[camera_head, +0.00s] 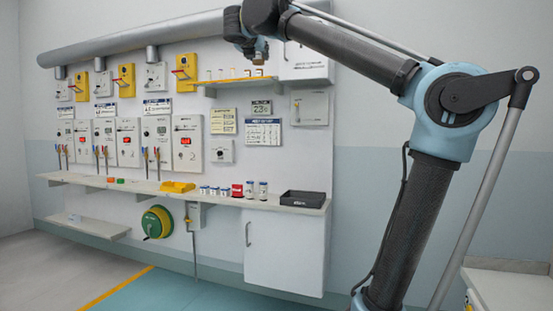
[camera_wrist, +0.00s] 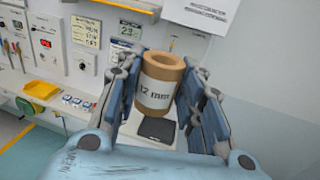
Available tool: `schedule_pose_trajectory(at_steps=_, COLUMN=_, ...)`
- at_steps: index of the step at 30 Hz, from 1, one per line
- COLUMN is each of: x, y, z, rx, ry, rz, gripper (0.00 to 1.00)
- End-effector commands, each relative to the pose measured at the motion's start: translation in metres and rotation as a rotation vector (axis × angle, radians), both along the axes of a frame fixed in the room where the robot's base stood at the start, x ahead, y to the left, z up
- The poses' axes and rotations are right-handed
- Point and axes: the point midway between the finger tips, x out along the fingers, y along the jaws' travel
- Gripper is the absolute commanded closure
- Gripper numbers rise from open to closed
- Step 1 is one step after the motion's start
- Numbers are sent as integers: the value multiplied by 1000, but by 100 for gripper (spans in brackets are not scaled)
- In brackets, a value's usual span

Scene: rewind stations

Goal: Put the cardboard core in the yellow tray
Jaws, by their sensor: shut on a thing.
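The cardboard core (camera_wrist: 160,82), a brown tube with a pale band reading "12 mm", is between the blue fingers of my gripper (camera_wrist: 168,95) in the wrist view. My gripper is shut on it, and its open end faces up. In the head view my gripper (camera_head: 256,55) is high beside the upper shelf, with the small brown core (camera_head: 260,58) partly hidden at its tip. The yellow tray (camera_head: 177,187) is on the long bench to the lower left of my gripper, apart from it.
On the bench are a dark grey tray (camera_head: 303,199), a red item (camera_head: 237,190), several small containers and an orange item (camera_head: 141,197). The upper shelf (camera_head: 240,80) holds several small items. A grey pipe (camera_head: 140,40) crosses the wall, and a white cabinet (camera_head: 285,250) is below the bench.

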Motion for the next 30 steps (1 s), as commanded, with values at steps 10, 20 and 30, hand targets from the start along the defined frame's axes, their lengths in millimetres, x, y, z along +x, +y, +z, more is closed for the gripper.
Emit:
schedule_pose_trajectory(at_steps=10, x=55, y=-45, z=-114, rx=0, ry=0, rz=15, gripper=84)
schedule_pose_trajectory(at_steps=20, x=106, y=-82, z=-217, rx=-1, ry=0, rz=37, gripper=84)
schedule_pose_trajectory(at_steps=30, x=154, y=-118, z=-315, rx=-1, ry=0, rz=58, gripper=84)
